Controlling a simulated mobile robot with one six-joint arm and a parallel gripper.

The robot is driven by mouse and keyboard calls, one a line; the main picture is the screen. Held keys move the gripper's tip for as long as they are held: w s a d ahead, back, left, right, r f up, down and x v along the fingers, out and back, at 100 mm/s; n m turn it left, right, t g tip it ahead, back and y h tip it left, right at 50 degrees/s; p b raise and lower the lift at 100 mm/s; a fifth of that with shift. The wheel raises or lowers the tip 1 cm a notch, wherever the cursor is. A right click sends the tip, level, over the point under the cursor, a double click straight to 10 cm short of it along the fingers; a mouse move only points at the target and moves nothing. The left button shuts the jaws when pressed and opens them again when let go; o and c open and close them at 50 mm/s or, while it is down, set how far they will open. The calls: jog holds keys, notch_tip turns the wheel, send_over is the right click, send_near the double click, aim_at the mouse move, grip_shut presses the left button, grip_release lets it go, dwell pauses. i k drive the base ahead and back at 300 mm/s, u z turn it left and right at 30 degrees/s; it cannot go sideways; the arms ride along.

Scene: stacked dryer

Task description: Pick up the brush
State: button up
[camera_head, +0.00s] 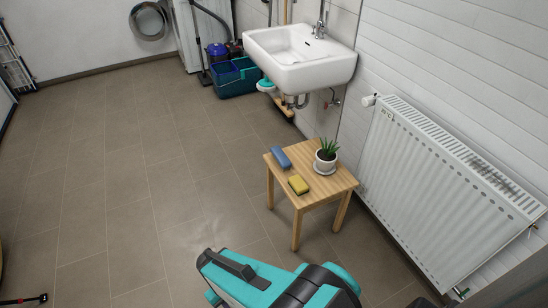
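A small wooden stool (318,197) stands on the floor right of centre, beside the radiator. A blue, block-shaped object (281,158) lies flat near its far left edge; it may be the brush, but bristles cannot be made out. My gripper is not in view, and nothing held can be seen.
A potted plant (327,154) on a white saucer stands at the stool's right. A white radiator (440,195) is on the right wall. A sink (300,58) hangs behind, with a dark blue crate (236,77) on the floor nearby. The tiled floor (130,185) left is mostly clear.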

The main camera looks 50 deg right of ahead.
aim_at(283, 163)
jog(key=i, duration=0.85)
jog(key=z, duration=0.05)
